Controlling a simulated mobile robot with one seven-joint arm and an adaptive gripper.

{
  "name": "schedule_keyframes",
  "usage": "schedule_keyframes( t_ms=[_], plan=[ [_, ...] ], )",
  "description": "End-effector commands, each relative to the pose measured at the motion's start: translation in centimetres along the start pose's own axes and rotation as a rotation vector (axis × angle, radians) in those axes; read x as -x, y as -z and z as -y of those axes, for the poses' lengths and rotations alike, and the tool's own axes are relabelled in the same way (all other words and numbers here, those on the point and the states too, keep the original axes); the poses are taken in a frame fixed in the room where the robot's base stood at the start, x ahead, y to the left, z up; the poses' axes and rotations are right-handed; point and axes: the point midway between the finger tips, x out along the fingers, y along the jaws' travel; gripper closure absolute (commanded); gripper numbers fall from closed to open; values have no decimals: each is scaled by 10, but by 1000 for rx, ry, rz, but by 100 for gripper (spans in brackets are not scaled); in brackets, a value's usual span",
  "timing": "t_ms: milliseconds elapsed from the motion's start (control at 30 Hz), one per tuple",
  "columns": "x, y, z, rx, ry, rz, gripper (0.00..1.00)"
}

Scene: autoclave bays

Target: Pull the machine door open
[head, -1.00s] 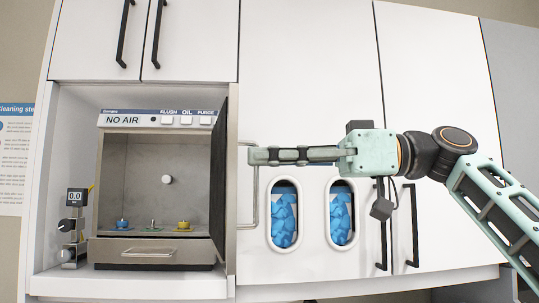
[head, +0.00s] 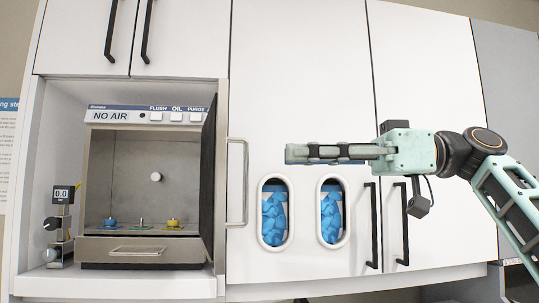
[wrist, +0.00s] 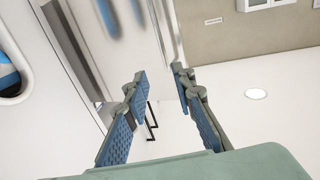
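The machine (head: 145,190) is a steel box in the left alcove with a "NO AIR" display on its top strip. Its door (head: 209,175) stands wide open, hinged at the right side and seen nearly edge-on. The door's long bar handle (head: 238,182) sticks out to the right of it. My gripper (head: 290,153) is to the right of the handle, apart from it, pointing left. In the wrist view, my gripper's two blue-padded fingers (wrist: 159,72) are spread with nothing between them. The handle is not clearly seen there.
White cabinet doors (head: 300,80) fill the wall behind my arm. Two oval windows (head: 273,212) show blue items inside. Black cabinet handles (head: 373,225) stand below my gripper. A small gauge device (head: 60,220) stands left of the machine. A drawer (head: 140,249) sits under the chamber.

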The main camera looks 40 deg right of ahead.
Motion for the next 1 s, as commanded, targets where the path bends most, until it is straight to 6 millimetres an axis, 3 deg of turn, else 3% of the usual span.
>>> schedule_keyframes(
  t_ms=[133,333,1000],
  plan=[
    [27,0,-1,0,-2,-1,76],
    [44,0,-1,0,0,0,76],
    [48,0,0,-1,-1,1,76]
  ],
)
